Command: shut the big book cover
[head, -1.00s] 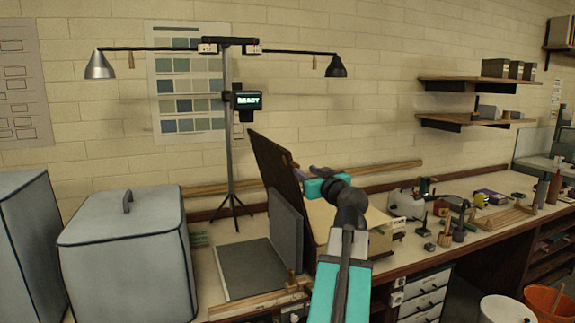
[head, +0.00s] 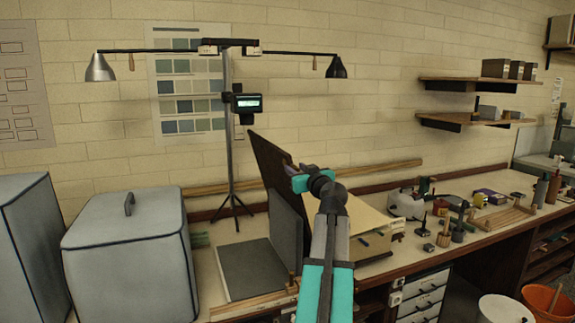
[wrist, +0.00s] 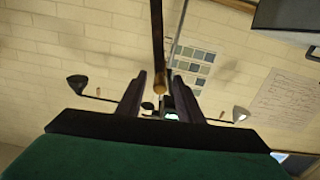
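The big book's dark brown cover (head: 272,165) stands open, nearly upright and leaning a little left, in the head view. The book's cream block (head: 352,228) lies to its right, partly hidden by my arm. My gripper (head: 290,170) is at the right face of the cover, near its upper right edge. In the wrist view the cover (wrist: 157,35) seems to show edge-on as a brown strip with a round light-brown knob (wrist: 160,80). The two dark fingers (wrist: 160,95) stand apart on either side of the knob. I cannot tell whether they touch the cover.
A grey upright panel (head: 286,228) and a flat grey panel (head: 250,268) are left of the book. A lamp stand (head: 230,150) rises behind. A large grey covered box (head: 125,250) stands left. Small tools and a wooden rack (head: 500,217) are on the right bench.

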